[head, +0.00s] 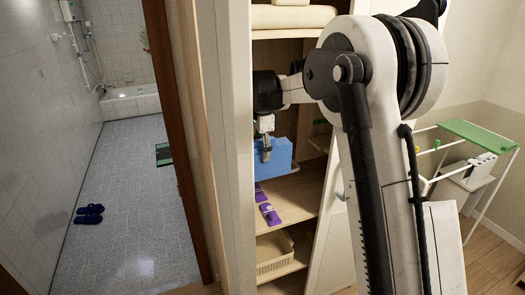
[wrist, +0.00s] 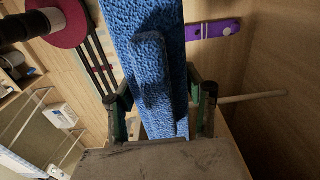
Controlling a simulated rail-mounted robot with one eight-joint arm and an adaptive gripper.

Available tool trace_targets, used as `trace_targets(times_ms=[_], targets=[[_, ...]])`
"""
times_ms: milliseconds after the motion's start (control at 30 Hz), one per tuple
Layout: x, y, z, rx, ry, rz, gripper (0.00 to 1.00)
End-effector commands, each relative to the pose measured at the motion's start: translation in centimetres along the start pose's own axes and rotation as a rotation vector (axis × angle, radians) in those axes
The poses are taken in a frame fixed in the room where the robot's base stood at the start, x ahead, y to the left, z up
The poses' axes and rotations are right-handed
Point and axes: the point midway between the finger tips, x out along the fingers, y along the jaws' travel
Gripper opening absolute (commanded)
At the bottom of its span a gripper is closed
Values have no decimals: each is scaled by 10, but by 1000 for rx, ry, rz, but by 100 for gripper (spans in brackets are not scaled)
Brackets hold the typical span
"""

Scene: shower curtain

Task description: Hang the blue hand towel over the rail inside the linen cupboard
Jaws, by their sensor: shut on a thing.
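The blue hand towel (head: 280,155) hangs from my gripper (head: 264,148) in front of the open linen cupboard (head: 295,192), at the height of its middle shelves. In the wrist view the towel (wrist: 145,45) is a folded, textured blue strip. It runs between the two fingers of my gripper (wrist: 162,108), which is shut on it. A pale rod (wrist: 252,97), possibly the rail, shows right of the fingers against a wooden panel. The towel looks apart from the rod. In the head view my arm covers much of the cupboard's right side, and I cannot make out the rail there.
Purple items (head: 268,213) lie on the shelf below the towel, above a beige basket (head: 274,253). Folded cream linen (head: 292,16) lies on the top shelf. A drying rack with a green top (head: 480,134) stands at right. Blue slippers (head: 89,213) lie on the bathroom floor.

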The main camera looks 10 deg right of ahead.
Motion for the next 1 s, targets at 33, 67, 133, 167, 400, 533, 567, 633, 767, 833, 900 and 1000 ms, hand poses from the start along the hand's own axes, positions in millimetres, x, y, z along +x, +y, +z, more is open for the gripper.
trace_targets(times_ms=[33,67,133,167,400,533,567,633,767,833,900,1000], targets=[[4,0,0,0,0,0,0],[5,0,0,0,0,0,0],[8,0,0,0,0,0,0],[9,0,0,0,0,0,0],[20,0,0,0,0,0,0],[25,0,0,0,0,0,0],[26,0,0,0,0,0,0],[29,0,0,0,0,0,0],[35,0,0,0,0,0,0],[38,0,0,0,0,0,0],[41,0,0,0,0,0,0],[45,0,0,0,0,0,0]])
